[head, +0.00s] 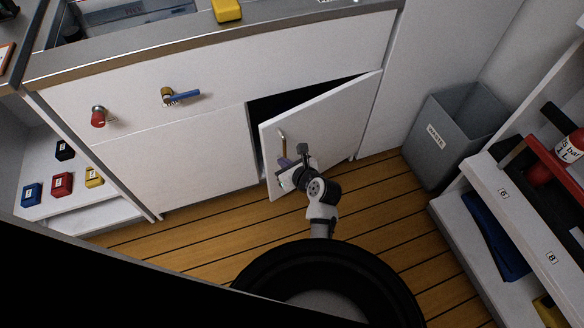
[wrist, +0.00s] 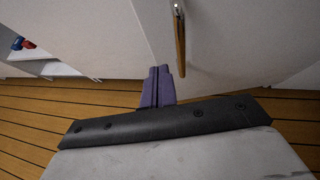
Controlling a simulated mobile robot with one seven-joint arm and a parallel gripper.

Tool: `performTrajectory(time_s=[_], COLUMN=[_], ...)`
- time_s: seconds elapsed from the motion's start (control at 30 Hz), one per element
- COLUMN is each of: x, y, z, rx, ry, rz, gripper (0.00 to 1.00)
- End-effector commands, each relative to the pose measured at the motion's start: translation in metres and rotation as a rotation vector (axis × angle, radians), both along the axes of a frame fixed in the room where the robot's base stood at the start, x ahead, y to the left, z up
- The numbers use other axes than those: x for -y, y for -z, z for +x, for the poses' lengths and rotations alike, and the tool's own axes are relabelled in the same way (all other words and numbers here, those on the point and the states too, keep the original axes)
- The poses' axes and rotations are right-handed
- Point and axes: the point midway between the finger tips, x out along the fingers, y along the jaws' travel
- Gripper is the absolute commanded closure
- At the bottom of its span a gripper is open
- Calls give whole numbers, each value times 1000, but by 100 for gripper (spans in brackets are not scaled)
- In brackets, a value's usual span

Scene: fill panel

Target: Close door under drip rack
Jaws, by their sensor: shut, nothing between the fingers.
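The white cabinet door (head: 335,125) stands ajar under the counter in the head view, with a dark gap along its top and left side. Its brass handle (head: 282,147) is upright near the door's free left edge; it also shows in the wrist view (wrist: 180,45). My gripper (head: 286,163) is at the door's front near that free edge, just below the handle. In the wrist view its purple fingers (wrist: 158,72) are together and empty, left of the handle's lower end. I cannot tell whether the fingertips touch the door.
A grey waste bin (head: 455,125) stands right of the door. A shelf unit (head: 500,190) with stored items is at the right. A red knob (head: 98,117) and a blue-handled tap (head: 180,96) stick out of the front panel. Wooden floor (head: 215,232) is clear before the cabinet.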

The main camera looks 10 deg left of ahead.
Motion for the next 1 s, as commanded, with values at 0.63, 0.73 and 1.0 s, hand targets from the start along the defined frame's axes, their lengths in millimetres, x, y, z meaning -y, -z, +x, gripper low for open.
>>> performTrajectory(time_s=[0.63, 0.73, 1.0], x=[-45, -45, -63], y=[12, 12, 9], z=[41, 41, 57], rx=[-1, -1, 0], ry=[-1, -1, 0], rz=[0, 0, 4], gripper=[100, 100, 100])
